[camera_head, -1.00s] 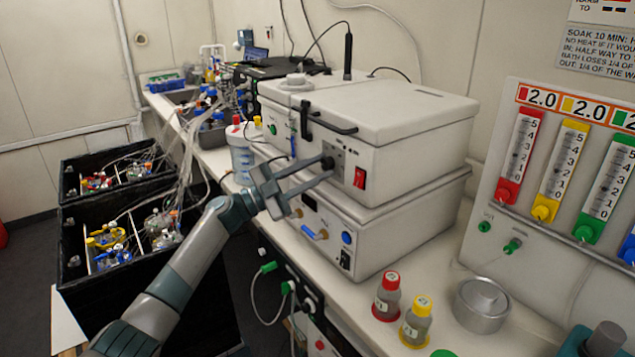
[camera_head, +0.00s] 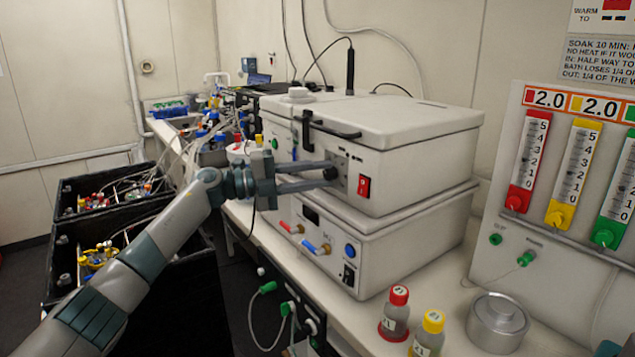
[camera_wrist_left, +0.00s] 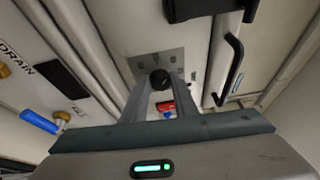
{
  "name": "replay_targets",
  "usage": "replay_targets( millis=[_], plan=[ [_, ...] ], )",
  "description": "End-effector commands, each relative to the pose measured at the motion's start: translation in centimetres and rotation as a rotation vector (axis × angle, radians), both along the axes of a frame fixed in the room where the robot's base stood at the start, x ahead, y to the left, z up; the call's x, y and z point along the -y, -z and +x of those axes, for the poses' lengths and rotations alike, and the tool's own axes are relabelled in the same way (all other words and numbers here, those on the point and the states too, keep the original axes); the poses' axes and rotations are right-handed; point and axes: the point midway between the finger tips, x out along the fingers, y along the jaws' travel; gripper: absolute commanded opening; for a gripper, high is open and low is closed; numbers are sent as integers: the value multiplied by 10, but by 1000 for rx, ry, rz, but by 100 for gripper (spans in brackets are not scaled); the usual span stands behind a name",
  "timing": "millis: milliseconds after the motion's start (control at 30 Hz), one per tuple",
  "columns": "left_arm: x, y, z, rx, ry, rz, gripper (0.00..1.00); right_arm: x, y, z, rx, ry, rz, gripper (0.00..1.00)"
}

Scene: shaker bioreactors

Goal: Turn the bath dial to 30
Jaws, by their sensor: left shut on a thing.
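The bath is the upper white box (camera_head: 400,165) with a lid and a black front handle. Its black dial (camera_head: 331,173) sits on a grey front plate, left of a red switch (camera_head: 363,186). My left gripper (camera_head: 326,176) reaches in from the left, with its fingers shut on the dial. In the left wrist view the round black dial (camera_wrist_left: 160,78) shows between the fingertips, with the grey marked plate behind it. The dial's marks are too small to read, and the fingers partly hide it. My right gripper is not in view.
A second white box (camera_head: 385,250) with red and blue valve levers stands below. Red-capped (camera_head: 396,315) and yellow-capped (camera_head: 428,335) bottles and a metal pot (camera_head: 497,322) stand on the bench to the right. Black crates (camera_head: 150,290) stand on the left.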

Motion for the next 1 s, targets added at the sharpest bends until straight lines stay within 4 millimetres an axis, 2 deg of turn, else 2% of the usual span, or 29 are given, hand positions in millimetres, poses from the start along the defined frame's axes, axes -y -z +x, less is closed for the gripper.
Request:
replay_targets(
  millis=[233, 667, 700, 767, 1000],
  plan=[
    [0, 0, 0, 63, 1, 49, 3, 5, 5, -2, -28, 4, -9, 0],
    [0, 0, 0, 71, 2, 55, 3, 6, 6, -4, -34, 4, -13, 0],
    [0, 0, -1, 71, 2, 55, 33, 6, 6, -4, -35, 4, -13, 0],
    [0, 0, 0, 71, 2, 55, 44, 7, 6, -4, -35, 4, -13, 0],
    [0, -1, 0, 71, 1, 54, 44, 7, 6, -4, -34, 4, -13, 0]
  ],
)
